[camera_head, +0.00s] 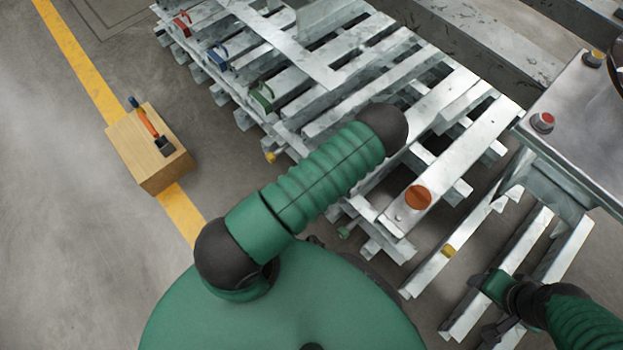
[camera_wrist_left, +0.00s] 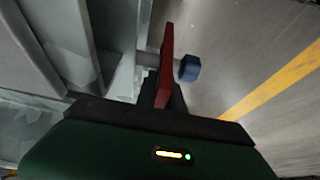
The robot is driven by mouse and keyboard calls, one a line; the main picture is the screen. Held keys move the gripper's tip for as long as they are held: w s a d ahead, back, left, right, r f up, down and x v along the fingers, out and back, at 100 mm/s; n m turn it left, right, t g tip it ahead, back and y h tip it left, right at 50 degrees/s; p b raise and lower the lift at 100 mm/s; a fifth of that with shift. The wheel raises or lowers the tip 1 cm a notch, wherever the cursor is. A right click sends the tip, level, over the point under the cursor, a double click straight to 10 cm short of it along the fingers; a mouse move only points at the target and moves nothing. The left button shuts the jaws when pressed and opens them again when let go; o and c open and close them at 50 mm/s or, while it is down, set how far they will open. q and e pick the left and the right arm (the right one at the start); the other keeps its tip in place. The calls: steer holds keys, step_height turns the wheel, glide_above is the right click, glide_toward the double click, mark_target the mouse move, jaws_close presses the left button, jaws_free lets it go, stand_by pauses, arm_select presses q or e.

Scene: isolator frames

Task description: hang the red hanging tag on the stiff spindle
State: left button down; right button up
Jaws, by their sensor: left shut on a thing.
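In the left wrist view the red hanging tag (camera_wrist_left: 167,52) is seen nearly edge-on and stands up from the dark fingers of my left gripper (camera_wrist_left: 165,98), which is shut on its lower part. A grey spindle (camera_wrist_left: 148,59) comes from the metal frame on the left, and a blue knob (camera_wrist_left: 188,68) shows just right of the tag. The tag overlaps the spindle in the picture; I cannot tell whether it is around the shaft or in front of it. In the head view my left gripper is hidden. Part of my right arm shows at the lower right, but its jaws are unclear.
Stacked metal rails (camera_head: 300,60) fill the upper middle. Red (camera_head: 182,24), blue (camera_head: 217,57) and green (camera_head: 262,96) fittings sit along their left edge. A wooden box (camera_head: 150,160) bears an orange-handled tool (camera_head: 145,120). A metal table (camera_head: 585,120) stands right. Open floor lies left.

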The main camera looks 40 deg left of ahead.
arm_select(q)
steer(key=shift+r, duration=0.15)
steer(key=shift+r+p, duration=4.45)
steer(key=shift+r, duration=0.35)
steer(key=shift+p, duration=0.35)
steer(key=shift+f, duration=0.2)
steer(key=shift+f+b, duration=0.35)
steer(key=shift+b, duration=0.05)
steer(key=shift+f+b, duration=3.35)
steer(key=shift+f, duration=1)
